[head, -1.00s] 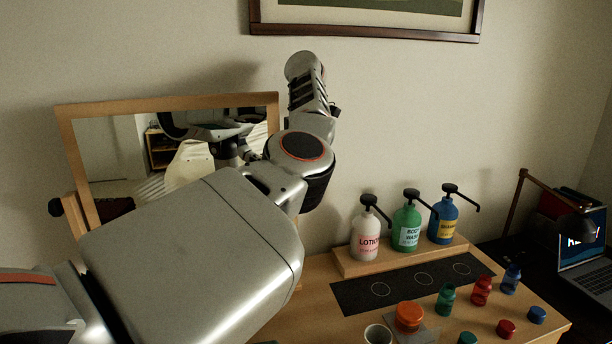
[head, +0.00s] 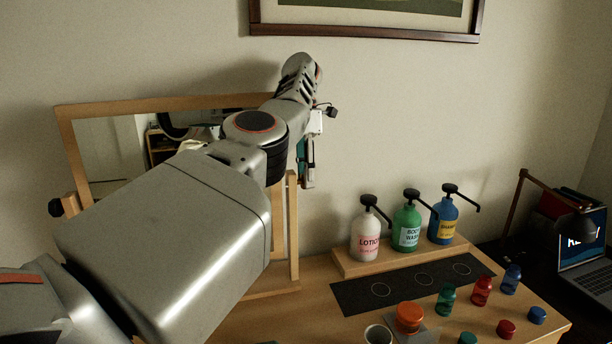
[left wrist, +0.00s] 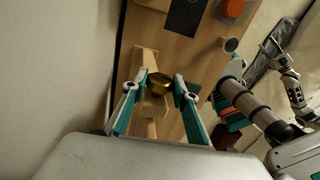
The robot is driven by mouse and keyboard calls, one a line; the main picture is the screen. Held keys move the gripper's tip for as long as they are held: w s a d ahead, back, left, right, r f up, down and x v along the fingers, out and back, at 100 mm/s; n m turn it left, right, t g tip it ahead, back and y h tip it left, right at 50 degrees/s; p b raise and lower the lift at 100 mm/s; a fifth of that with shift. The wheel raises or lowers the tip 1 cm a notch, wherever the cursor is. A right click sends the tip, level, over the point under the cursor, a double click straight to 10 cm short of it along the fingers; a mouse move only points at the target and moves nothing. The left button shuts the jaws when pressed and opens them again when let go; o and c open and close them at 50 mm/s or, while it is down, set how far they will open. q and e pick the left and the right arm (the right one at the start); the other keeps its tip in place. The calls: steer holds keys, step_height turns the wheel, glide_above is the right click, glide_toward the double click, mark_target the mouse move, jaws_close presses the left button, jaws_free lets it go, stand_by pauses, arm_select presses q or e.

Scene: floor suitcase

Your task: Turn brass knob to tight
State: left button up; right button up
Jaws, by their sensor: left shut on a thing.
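The brass knob (left wrist: 160,82) shows in the left wrist view between the tips of my left gripper (left wrist: 162,90), whose teal-lined fingers are closed on it from both sides. In the head view my left gripper (head: 307,165) points down beside the right post of the wooden mirror stand (head: 292,225), and the knob there is hidden. The tilted mirror (head: 115,150) has a wooden frame, and a dark knob (head: 55,207) sits at its left post. How tight the brass knob is cannot be told.
Pump bottles of lotion (head: 366,240), body wash (head: 407,234) and a blue one (head: 443,226) stand on a wooden riser. A dark mat (head: 350,298), an orange-lidded jar (head: 409,317), a cup (head: 377,335) and several small bottles and caps occupy the tabletop. A laptop (head: 585,260) is at the right.

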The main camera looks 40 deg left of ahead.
arm_select(q)
steer(key=shift+f, duration=0.1)
steer(key=o, duration=1.1)
steer(key=shift+c, duration=0.2)
steer(key=shift+s, duration=0.1)
steer(key=shift+y, duration=0.3)
steer(key=shift+d+t+y, duration=0.15)
steer(key=shift+t+y, duration=0.15)
steer(key=shift+t, duration=0.2)
